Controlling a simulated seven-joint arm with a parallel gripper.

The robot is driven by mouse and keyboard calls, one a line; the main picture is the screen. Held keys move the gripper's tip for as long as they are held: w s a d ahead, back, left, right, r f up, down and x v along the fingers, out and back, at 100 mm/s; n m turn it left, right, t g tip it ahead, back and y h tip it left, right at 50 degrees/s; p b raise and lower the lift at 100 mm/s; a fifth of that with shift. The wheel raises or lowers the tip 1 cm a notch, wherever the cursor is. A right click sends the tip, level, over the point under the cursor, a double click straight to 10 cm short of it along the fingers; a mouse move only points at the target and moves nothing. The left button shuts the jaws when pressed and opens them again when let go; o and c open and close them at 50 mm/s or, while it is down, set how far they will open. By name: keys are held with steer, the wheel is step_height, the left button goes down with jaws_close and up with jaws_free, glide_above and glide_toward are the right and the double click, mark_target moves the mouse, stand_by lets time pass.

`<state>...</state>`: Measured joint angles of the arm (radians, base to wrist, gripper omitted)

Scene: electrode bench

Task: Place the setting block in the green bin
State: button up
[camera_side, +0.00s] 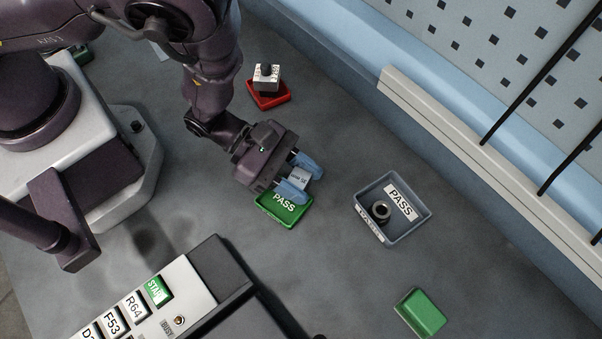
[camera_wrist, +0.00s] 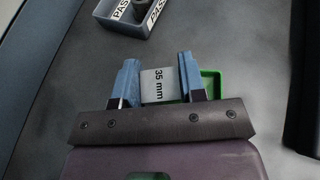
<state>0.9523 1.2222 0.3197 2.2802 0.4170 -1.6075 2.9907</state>
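The setting block (camera_wrist: 160,84), a pale grey block marked "35 mm", is between the blue fingers of my gripper (camera_wrist: 160,78). Both fingers appear to touch its sides. In the side view the block (camera_side: 299,177) shows partly between the fingers of my gripper (camera_side: 303,178). The green bin (camera_side: 284,206), a shallow tray marked "PASS", lies just below the gripper, which hides its far part. In the wrist view part of the green bin (camera_wrist: 210,84) shows behind the right finger. The height of the block over the bin is hard to tell.
A grey-blue "PASS" bin (camera_side: 418,218) holding a dark ring (camera_side: 381,211) is to the right. A red tray (camera_side: 268,99) carries a metal block (camera_side: 266,78). A green box (camera_side: 421,312) lies at lower right. A button panel (camera_side: 150,305) is at lower left.

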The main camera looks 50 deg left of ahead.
steer(key=o, duration=0.4)
